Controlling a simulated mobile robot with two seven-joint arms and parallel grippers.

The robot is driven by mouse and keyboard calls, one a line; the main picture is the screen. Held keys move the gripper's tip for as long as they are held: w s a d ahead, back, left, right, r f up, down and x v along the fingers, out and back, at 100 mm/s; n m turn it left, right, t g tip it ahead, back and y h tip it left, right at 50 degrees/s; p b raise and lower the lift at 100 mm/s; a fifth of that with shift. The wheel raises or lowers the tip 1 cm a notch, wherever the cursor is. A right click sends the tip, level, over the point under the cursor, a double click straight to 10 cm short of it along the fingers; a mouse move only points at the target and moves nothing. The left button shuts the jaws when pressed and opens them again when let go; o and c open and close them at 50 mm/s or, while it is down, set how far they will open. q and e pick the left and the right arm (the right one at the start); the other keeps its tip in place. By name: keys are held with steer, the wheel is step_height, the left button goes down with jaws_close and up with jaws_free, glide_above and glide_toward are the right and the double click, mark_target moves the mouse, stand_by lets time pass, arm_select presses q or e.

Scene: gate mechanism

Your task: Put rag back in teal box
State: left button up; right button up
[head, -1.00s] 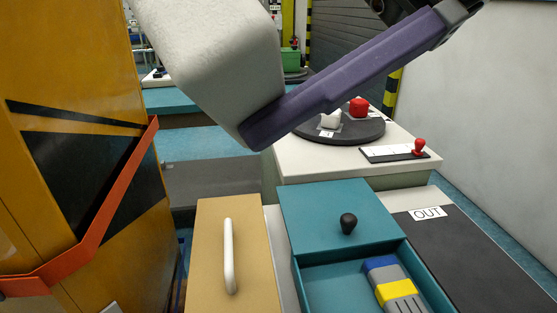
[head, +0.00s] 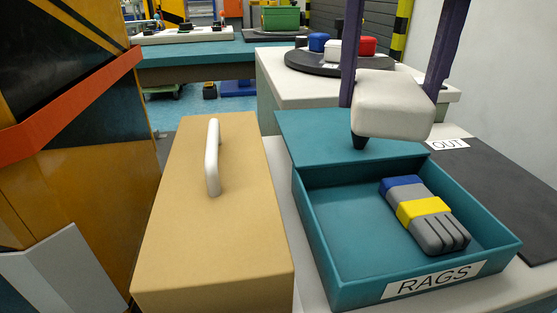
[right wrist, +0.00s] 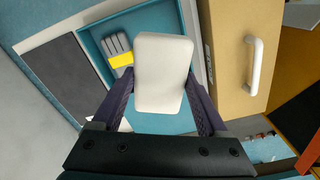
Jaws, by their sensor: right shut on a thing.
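A white rounded block (head: 405,103), which seems to be the rag, is held between the two purple fingers of my right gripper (head: 394,98). It hangs in the air over the back part of the teal box (head: 340,290), in front of its lid. In the right wrist view the block (right wrist: 163,72) fills the gap between the fingers and hides part of the box. The box is open at the front and labelled RAGS. A blue, grey and yellow striped block (head: 424,208) lies inside it, towards the right. My left gripper is not in view.
The teal lid (head: 310,150) with a black knob (head: 359,142) lies behind the open part. A tan box with a white handle (head: 212,155) stands at left. A dark turntable (head: 300,60) is behind. The left of the teal box is bare inside.

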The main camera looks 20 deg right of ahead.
steer(key=b, duration=0.1)
glide_above(355, 235)
step_height(355, 235, down, 12)
step_height(355, 235, down, 4)
steer(key=shift+a+f+b, duration=0.1)
steer(key=shift+f+b, duration=0.15)
steer(key=shift+b, duration=0.15)
steer(key=o, duration=0.9)
steer(key=shift+r+p, duration=0.7)
steer(key=shift+r, duration=5.4)
